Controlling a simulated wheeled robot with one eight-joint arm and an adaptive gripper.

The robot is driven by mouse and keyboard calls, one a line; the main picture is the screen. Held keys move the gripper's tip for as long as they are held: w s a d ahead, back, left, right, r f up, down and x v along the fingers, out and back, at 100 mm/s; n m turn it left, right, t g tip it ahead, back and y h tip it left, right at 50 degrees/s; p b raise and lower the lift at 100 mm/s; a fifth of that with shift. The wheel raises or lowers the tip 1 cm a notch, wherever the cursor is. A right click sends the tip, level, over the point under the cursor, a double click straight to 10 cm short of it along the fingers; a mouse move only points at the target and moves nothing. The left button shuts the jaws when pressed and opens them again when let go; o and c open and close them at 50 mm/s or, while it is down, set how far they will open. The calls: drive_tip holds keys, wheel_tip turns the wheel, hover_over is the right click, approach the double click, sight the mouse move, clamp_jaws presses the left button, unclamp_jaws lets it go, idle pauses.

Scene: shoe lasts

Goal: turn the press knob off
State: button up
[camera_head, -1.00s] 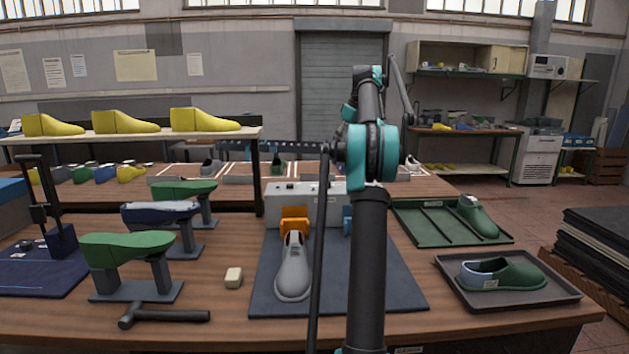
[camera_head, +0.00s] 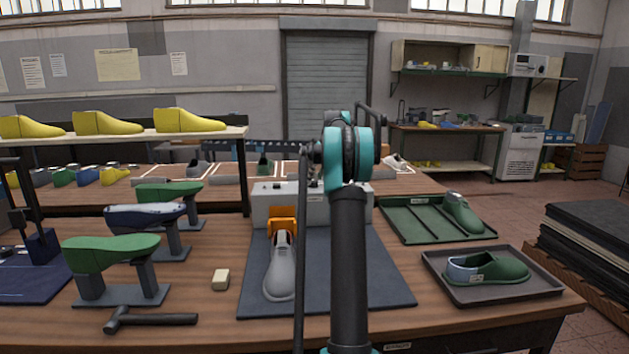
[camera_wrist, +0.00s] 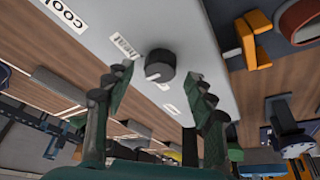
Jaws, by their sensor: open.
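The press is a pale grey box (camera_head: 264,207) at the back of the dark mat, partly hidden behind my arm in the head view. In the wrist view its pale panel (camera_wrist: 205,45) carries a dark round knob (camera_wrist: 160,66) with a light pointer mark. Labels reading "cool" (camera_wrist: 64,14) and "heat" (camera_wrist: 122,45) are on the panel, and a smaller label near the knob is unreadable. My gripper (camera_wrist: 160,80) is open and empty, its fingertips on either side of the knob. I cannot tell whether they touch it.
A green rack (camera_head: 410,220) and a dark tray (camera_head: 530,293) stand right. Green lasts on stands, a hammer (camera_head: 150,319) and a pale block (camera_head: 221,280) are left.

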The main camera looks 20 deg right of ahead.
drive_tip(key=shift+x, duration=0.85)
drive_tip(key=c, duration=1.2)
drive_tip(key=shift+o, duration=0.2)
drive_tip(key=shift+n, duration=0.4)
drive_tip(key=n+g+y, duration=0.1)
drive_tip(key=n, duration=0.2)
drive_tip(key=shift+w+d, duration=0.1)
drive_tip(key=shift+d, duration=0.05)
drive_tip(key=shift+w+n+g+y, duration=0.1)
drive_tip(key=shift+n+g+y, duration=0.25)
drive_tip(key=shift+n, duration=0.9)
drive_tip(key=shift+n+g+y, duration=0.15)
drive_tip(key=shift+n+g, duration=0.3)
drive_tip(key=shift+n, duration=0.8)
